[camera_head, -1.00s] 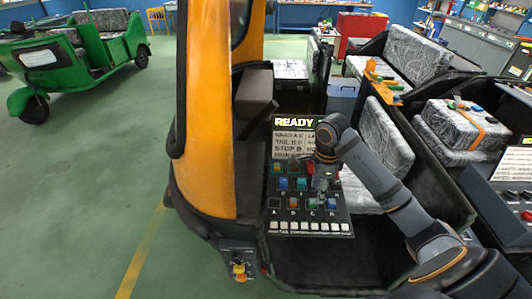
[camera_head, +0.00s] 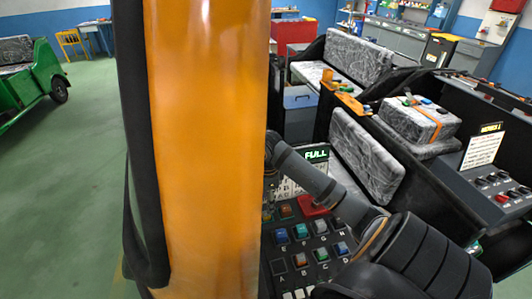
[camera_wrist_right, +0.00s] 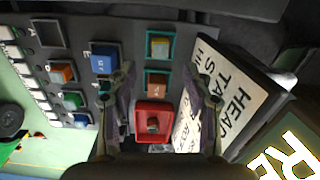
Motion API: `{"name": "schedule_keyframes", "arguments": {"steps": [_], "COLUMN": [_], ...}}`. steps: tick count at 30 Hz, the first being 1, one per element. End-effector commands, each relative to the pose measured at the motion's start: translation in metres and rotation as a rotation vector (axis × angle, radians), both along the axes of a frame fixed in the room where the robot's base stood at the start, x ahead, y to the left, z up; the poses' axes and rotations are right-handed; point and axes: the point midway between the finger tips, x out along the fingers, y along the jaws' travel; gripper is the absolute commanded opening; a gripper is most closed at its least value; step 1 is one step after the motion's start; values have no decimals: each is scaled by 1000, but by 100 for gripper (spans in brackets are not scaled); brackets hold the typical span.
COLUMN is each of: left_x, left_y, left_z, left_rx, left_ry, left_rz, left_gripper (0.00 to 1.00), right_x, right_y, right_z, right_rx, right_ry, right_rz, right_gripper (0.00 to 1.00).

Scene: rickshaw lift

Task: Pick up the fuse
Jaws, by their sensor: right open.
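The dark control panel (camera_head: 338,268) carries several small coloured fuse-like blocks in sockets. I cannot tell which one the task means. In the right wrist view a brown block (camera_wrist_right: 157,84) sits in a teal-edged socket, with a yellow-green block (camera_wrist_right: 159,46) above it and a red housing with a brown piece (camera_wrist_right: 152,121) below. My right gripper (camera_wrist_right: 158,74) is open over this row, with its fingers on either side and nothing held. The red housing (camera_head: 313,205) shows there too. My left gripper is out of view.
The orange pillar (camera_head: 205,150) stands close in front. A lit sign (camera_head: 316,156) ends in "FULL" behind my right arm. A white label plate (camera_wrist_right: 228,95) rises beside the right finger. Grey wrapped seats (camera_head: 367,155) lie to the right; green floor is open at left.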

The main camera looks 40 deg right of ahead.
Motion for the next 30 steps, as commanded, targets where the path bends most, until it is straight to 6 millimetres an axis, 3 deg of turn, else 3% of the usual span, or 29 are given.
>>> {"name": "schedule_keyframes", "arguments": {"steps": [9, 15, 19, 23, 30], "left_x": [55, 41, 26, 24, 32], "left_y": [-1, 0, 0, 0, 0], "left_z": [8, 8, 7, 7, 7], "left_rx": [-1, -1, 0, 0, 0], "left_ry": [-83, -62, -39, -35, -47], "left_rz": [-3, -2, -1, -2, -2], "left_gripper": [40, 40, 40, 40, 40], "right_x": [-3, -4, -3, -3, -3], "right_y": [1, 2, 1, 1, 1], "right_z": [-22, -55, -60, -60, -60], "right_rx": [2, 1, 0, -1, -1], "right_ry": [5, 3, 0, 0, 0], "right_rz": [0, -1, 1, 1, 1], "right_gripper": [51, 51, 51, 51, 21]}}
